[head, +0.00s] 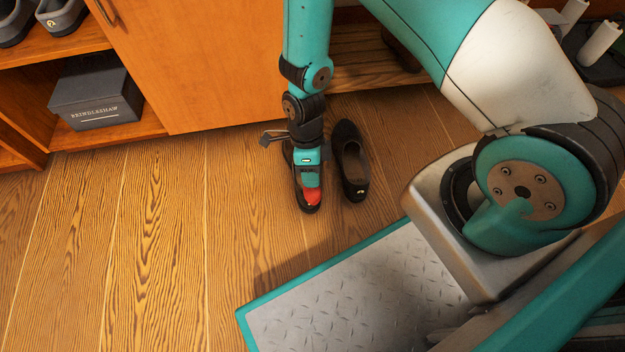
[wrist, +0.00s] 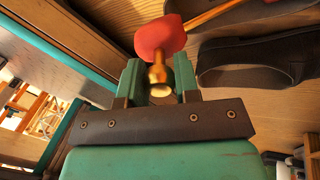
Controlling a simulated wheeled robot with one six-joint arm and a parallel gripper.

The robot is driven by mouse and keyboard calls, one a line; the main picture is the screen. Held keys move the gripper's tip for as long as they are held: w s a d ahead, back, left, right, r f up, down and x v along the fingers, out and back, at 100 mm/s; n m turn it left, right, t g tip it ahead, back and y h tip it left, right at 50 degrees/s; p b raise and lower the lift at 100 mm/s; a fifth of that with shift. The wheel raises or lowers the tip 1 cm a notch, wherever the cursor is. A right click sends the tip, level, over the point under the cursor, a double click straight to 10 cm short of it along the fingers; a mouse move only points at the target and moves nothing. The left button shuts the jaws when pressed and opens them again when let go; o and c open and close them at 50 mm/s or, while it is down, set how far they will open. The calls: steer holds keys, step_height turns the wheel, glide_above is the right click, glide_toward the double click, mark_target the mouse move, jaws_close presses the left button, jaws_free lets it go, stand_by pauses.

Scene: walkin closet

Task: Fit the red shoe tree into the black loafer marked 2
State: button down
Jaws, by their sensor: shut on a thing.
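My gripper (head: 309,178) points down over the left of two black loafers. It is shut on the brass knob (wrist: 158,79) of the red shoe tree, between its green fingers (wrist: 157,88). The tree's red heel part (head: 312,196) shows over the heel end of the left loafer (head: 307,208); the red part also shows in the wrist view (wrist: 160,37), with a brass rod running up right. My gripper hides the front of that loafer, so I cannot tell how deep the tree sits. The right loafer (head: 353,172) stands beside it, empty. I cannot read the heel marks.
An orange wooden cabinet (head: 200,60) stands behind, with a grey shoe box (head: 95,97) on its lower left shelf. A slatted low shelf (head: 365,65) is behind the loafers. My base's metal deck (head: 350,290) is close in front. The floor to the left is clear.

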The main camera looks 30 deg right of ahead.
steer(key=shift+w+d+f+b, duration=0.25)
steer(key=shift+w+b, duration=0.15)
steer(key=shift+w, duration=0.25)
steer(key=shift+w+d+r, duration=0.1)
steer(key=shift+w, duration=0.2)
steer(key=shift+w+d+p, duration=0.2)
steer(key=shift+w+p, duration=0.1)
steer(key=shift+w, duration=0.25)
steer(key=shift+w+f+t, duration=0.3)
steer(key=shift+w+f, duration=0.05)
steer(key=shift+w, duration=0.2)
steer(key=shift+f+t+h, duration=0.3)
steer(key=shift+f+t, duration=0.1)
steer(key=shift+f, duration=0.3)
steer(key=shift+s+a+f+t+h+b, duration=0.1)
steer(key=shift+s+f+t+h+b, duration=0.1)
steer(key=shift+s+f+t, duration=0.3)
steer(key=shift+s+a+f+t+h+b, duration=0.15)
steer(key=shift+f+t, duration=0.1)
steer(key=shift+f, duration=0.5)
steer(key=shift+s+a+f+t+h+b, duration=0.1)
steer(key=shift+s+f+t+b, duration=0.2)
steer(key=shift+f, duration=0.3)
